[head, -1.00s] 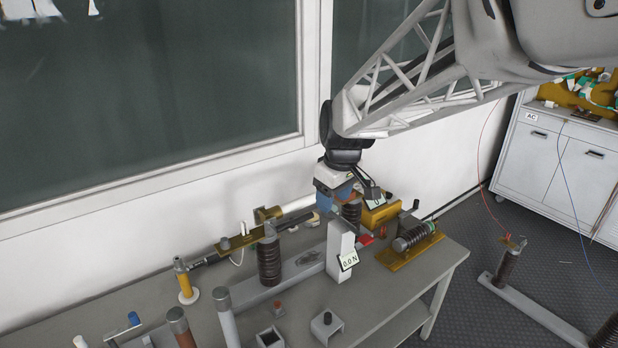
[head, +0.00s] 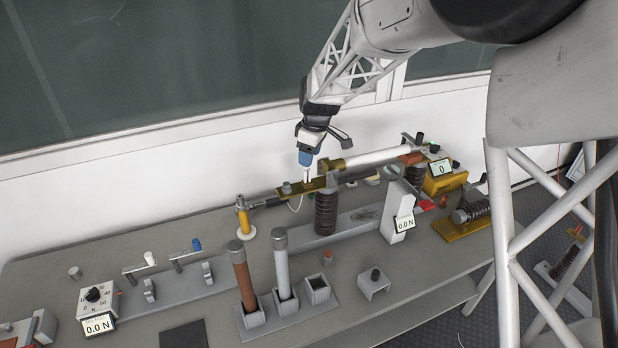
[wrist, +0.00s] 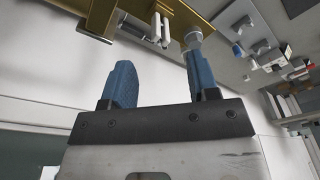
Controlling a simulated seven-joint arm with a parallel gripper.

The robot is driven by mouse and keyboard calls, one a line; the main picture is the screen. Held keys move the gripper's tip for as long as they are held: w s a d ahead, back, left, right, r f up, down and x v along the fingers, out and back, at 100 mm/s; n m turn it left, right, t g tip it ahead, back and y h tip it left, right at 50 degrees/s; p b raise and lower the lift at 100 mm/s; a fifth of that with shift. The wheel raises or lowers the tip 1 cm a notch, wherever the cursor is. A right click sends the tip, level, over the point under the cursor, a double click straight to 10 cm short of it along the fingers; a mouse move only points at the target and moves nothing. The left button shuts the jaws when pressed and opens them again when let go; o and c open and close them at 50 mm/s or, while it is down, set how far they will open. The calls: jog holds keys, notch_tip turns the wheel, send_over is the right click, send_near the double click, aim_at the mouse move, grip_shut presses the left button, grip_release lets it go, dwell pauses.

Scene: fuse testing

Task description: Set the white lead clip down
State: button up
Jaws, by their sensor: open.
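The white lead clip (wrist: 161,30) is a small two-pronged white piece at the brass bar (wrist: 100,22) in the wrist view. In the head view the clip (head: 307,177) stands at the left brass bar (head: 289,190), just below my gripper (head: 306,160). A thin white lead (head: 298,204) loops down there. In the wrist view my gripper (wrist: 160,78) has its blue fingers spread with nothing between them. The clip lies beyond the fingertips, apart from them. Whether the clip rests on or grips the bar is not clear.
A white tube (head: 378,157) runs right from the brass bar, above a ribbed brown insulator (head: 326,213). Upright brown (head: 240,275) and white (head: 282,268) tubes stand in front.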

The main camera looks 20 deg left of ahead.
aim_at(307, 169)
jog(key=shift+a+f, duration=0.15)
jog(key=shift+a+f, duration=0.15)
jog(key=shift+f, duration=1.1)
jog(key=shift+a+f, duration=0.15)
jog(key=shift+f, duration=1.15)
jog(key=shift+a+f, duration=0.1)
jog(key=shift+f, duration=1.15)
grip_shut()
